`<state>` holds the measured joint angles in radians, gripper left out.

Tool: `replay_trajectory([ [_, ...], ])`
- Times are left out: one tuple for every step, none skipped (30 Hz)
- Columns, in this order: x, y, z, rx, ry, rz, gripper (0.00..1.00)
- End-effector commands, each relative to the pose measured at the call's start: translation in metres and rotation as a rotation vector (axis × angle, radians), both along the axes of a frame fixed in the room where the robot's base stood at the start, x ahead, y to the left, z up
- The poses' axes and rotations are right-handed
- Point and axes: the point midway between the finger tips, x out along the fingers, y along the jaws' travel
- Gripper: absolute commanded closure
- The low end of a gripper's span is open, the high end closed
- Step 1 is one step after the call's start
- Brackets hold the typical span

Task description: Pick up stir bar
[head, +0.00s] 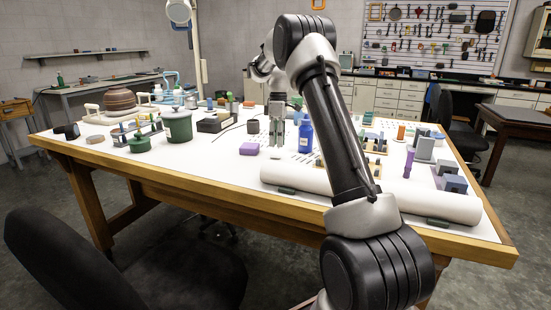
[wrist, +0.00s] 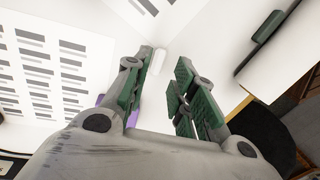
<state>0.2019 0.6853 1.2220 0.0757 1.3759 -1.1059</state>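My gripper (head: 282,160) points down over the white-topped workbench (head: 215,170), between a purple block and a blue bottle. In the wrist view my gripper (wrist: 165,62) has its two green-padded fingers apart, with a clear gap between them. A small pale, rounded piece (wrist: 158,62) shows in that gap near the fingertips. It may be the stir bar, but it blends with the white top and I cannot be sure. No finger is clearly closed on it. In the head view I cannot make out a stir bar.
The purple block (head: 249,149) stands just left of my gripper, and the blue bottle (head: 305,138) just right. A long white roll (head: 290,178) lies along the near edge. A green-lidded pot (head: 178,127) and a green jar (head: 139,143) stand further left. A dark chair (head: 60,260) is in front.

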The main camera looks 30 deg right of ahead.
Motion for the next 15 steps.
replay_trajectory([
  [-0.001, 0.0, -0.007, 0.001, 0.002, 0.0, 0.74],
  [-0.002, 0.0, -0.012, 0.0, 0.004, -0.001, 0.74],
  [-0.003, 0.0, -0.019, 0.0, 0.004, -0.001, 0.74],
  [-0.003, 0.0, -0.024, 0.0, 0.004, -0.001, 0.74],
  [-0.004, 0.0, -0.029, 0.0, 0.002, -0.001, 0.74],
  [-0.005, 0.001, -0.034, 0.0, 0.002, -0.001, 0.74],
  [-0.005, 0.001, -0.038, 0.0, 0.001, -0.001, 0.74],
  [-0.005, 0.001, -0.041, 0.0, 0.0, -0.001, 0.74],
  [-0.006, 0.002, -0.044, 0.0, 0.0, -0.001, 0.74],
  [-0.006, 0.002, -0.045, -0.001, 0.001, -0.001, 0.74],
  [-0.006, 0.002, -0.046, 0.0, 0.0, -0.001, 0.74],
  [-0.006, 0.002, -0.047, 0.0, 0.0, -0.001, 0.74],
  [-0.006, 0.002, -0.047, -0.001, -0.001, -0.001, 0.74],
  [-0.006, 0.002, -0.047, -0.001, -0.001, -0.001, 0.74],
  [-0.006, 0.002, -0.047, -0.001, -0.001, -0.001, 0.74],
])
